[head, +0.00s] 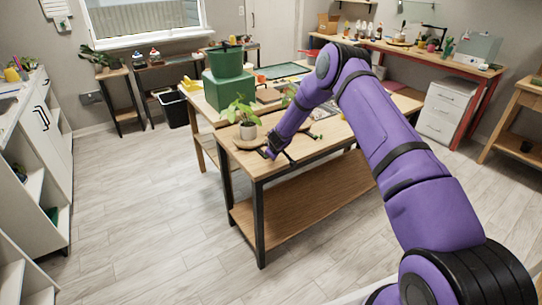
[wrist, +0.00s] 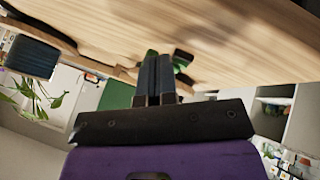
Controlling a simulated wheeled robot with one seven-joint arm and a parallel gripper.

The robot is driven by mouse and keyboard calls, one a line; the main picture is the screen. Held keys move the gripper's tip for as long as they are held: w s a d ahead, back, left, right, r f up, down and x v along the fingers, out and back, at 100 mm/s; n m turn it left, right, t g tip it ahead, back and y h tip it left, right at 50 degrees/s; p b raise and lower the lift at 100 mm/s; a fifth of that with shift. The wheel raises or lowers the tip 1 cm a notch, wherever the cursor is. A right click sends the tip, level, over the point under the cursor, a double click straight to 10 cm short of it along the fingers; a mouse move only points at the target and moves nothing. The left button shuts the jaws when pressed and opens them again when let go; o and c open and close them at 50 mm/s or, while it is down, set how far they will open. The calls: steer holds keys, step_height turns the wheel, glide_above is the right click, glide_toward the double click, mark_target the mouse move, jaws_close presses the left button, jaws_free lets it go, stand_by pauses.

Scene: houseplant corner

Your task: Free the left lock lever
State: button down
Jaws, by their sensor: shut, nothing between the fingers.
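My gripper (head: 268,153) is low over the front left corner of the wooden table. In the wrist view my gripper (wrist: 159,60) has its two dark fingers together with nothing held. Just beyond the fingertips a small black piece (wrist: 182,57) and a green piece show against the wood. I cannot tell whether either is the left lock lever, or whether the fingers touch them. In the head view a small dark and green item (head: 316,136) lies on the tabletop right of my gripper. No lock lever can be clearly made out.
A potted plant (head: 248,130) stands on a round wooden board (head: 238,141) close to my gripper. A green box (head: 228,91) with a green pot (head: 226,62) on it stands behind. The table (head: 341,134) has some bare top. The floor at left is clear.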

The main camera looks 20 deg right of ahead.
steer(key=shift+w+d, duration=0.1)
steer(key=shift+d, duration=0.15)
steer(key=shift+a+n, duration=0.2)
steer(key=shift+n, duration=0.1)
steer(key=shift+w+a, duration=0.25)
steer(key=shift+a, duration=0.45)
steer(key=shift+a, duration=0.1)
